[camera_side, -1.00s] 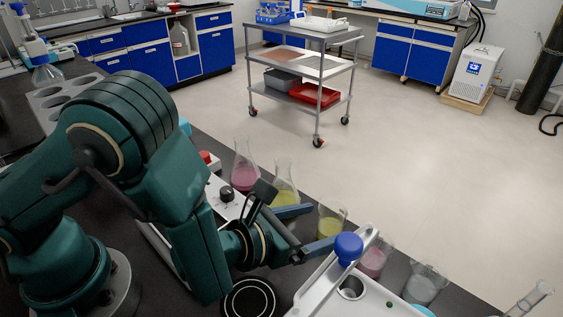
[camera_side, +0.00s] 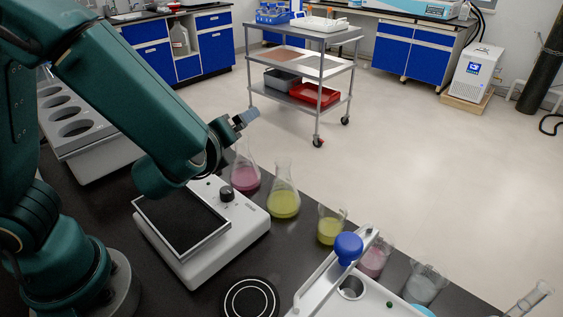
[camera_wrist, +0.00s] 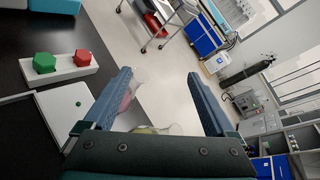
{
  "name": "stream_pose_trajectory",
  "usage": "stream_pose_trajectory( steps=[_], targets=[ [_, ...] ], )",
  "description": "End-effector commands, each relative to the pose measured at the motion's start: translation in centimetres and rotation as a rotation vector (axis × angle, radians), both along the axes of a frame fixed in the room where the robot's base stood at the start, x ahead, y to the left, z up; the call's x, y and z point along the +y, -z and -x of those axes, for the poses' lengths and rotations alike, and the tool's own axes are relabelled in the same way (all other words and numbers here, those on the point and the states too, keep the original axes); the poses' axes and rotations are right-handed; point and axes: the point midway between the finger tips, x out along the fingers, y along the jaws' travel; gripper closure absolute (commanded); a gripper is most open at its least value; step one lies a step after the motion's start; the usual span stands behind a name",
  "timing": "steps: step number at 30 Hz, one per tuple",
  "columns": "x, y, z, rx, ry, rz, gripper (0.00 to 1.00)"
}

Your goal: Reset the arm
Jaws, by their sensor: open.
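My gripper (camera_side: 244,119) is raised in the side view, above and behind the pink flask, and holds nothing. In the wrist view its two blue-grey fingers (camera_wrist: 163,103) stand wide apart, with floor between their tips. A conical flask with pink liquid (camera_side: 244,177) stands upright on the dark bench, and a flask with yellow liquid (camera_side: 284,200) stands to its right. A beaker with yellow liquid (camera_side: 330,229) stands farther right. In the wrist view, parts of glassware with pink and yellow liquid show behind the left finger and the gripper body.
A white device with a black top plate (camera_side: 200,236) sits on the bench below my arm. A metal cart (camera_side: 303,66) stands on open floor.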

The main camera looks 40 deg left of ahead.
Motion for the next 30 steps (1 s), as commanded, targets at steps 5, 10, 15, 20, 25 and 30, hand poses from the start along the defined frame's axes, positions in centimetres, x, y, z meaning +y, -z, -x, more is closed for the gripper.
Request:
stream_pose_trajectory(
  steps=[5,10,15,20,25,30],
  targets=[
    [5.7,0.8,7.0,-0.006,-0.458,0.373,0.10],
    [5.3,2.3,12.8,-0.041,-0.817,0.782,0.10],
    [1.6,2.4,15.6,-0.114,-1.080,1.230,0.10],
    [-1.9,0.9,15.7,-0.186,-1.204,1.585,0.10],
    [-3.5,-0.3,15.4,-0.222,-1.239,1.757,0.10],
    [-3.5,-0.3,15.4,-0.222,-1.239,1.757,0.10]
  ],
)
